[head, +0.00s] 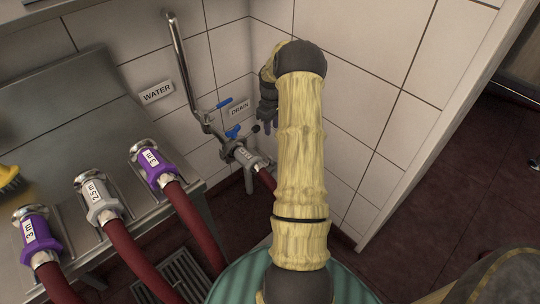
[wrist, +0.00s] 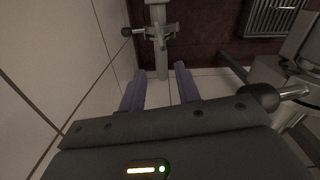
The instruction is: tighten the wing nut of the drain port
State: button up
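The drain port (head: 230,147) is a grey metal fitting low in the tiled corner, below the DRAIN sign (head: 238,107). A grey hose coupling (head: 248,158) with a red hose (head: 266,180) is at the port. I cannot single out the wing nut clearly. My gripper (head: 268,122) is above and right of the port in the head view. In the wrist view its two purple fingers (wrist: 160,90) are apart and empty, with a metal fitting on a post (wrist: 160,38) beyond them.
A steel counter (head: 85,105) at the left holds hoses with purple (head: 155,168) and grey (head: 102,202) couplings. A dark ball knob (wrist: 258,97) is close right of my gripper.

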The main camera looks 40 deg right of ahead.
jog(key=b, duration=0.4)
send_near(272, 158)
notch_tip(272, 158, down, 8)
jog(key=shift+s, duration=0.1)
jog(key=shift+d+f, duration=0.1)
jog(key=shift+f, duration=0.4)
jog(key=shift+s+d, duration=0.1)
jog(key=c, duration=0.3)
grip_shut()
